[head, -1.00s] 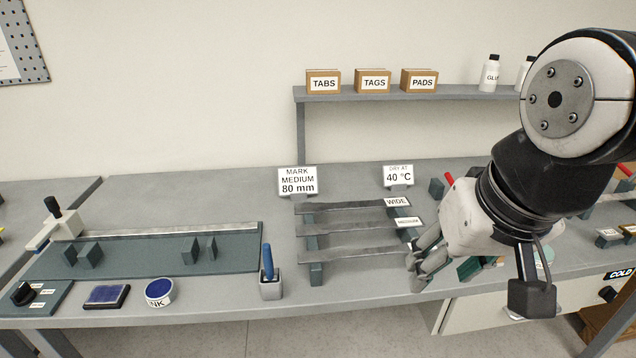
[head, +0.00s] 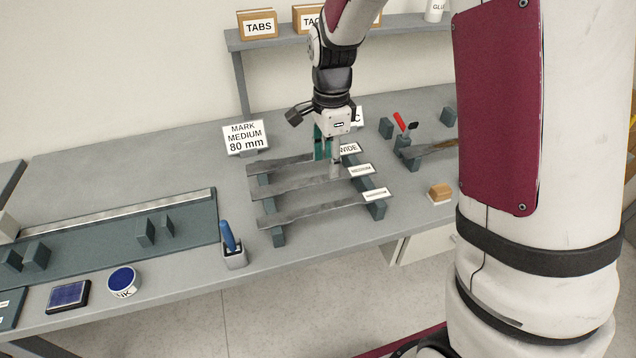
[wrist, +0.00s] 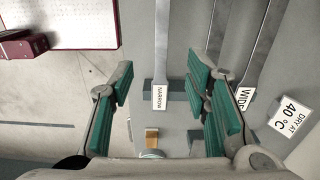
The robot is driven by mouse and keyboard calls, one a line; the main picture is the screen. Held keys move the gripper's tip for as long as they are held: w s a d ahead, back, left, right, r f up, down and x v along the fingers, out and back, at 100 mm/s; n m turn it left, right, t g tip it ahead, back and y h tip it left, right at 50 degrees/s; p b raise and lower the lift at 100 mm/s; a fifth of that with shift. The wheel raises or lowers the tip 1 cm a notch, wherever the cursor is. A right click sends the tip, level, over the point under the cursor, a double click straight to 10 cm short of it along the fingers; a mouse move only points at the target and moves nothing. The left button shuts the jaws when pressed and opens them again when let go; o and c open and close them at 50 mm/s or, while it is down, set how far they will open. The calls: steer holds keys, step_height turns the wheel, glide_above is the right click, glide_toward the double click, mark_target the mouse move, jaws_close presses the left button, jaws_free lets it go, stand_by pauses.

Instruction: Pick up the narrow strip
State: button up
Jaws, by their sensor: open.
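Three grey metal strips lie side by side on a rack with two dark supports (head: 278,236). The narrow strip (head: 310,208) is nearest the table's front edge, with its label (head: 376,194) at its right end. The medium strip (head: 295,186) and wide strip (head: 280,167) lie behind it. My gripper (head: 329,160) points down over the rack's right part, open and empty. In the wrist view, the narrow strip (wrist: 161,45) and its "NARROW" label (wrist: 160,97) show between the spread green-padded fingers (wrist: 163,98). The right finger partly hides the medium strip (wrist: 217,28); the wide strip (wrist: 258,50) is further right.
A marking fixture (head: 120,245), an ink pad (head: 68,295) and an ink pot (head: 123,281) lie further left. A wooden block (head: 440,192) sits to the right. A sign (head: 246,138) stands behind.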

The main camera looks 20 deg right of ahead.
mark_target(327, 206)
steer(key=f+p, duration=0.1)
steer(key=f, duration=0.6)
steer(key=f+p, duration=0.1)
steer(key=f, duration=0.6)
steer(key=shift+w+d+f, duration=0.1)
steer(key=shift+w+f, duration=0.05)
steer(key=shift+w, duration=0.05)
steer(key=shift+c, duration=0.5)
jaws_close()
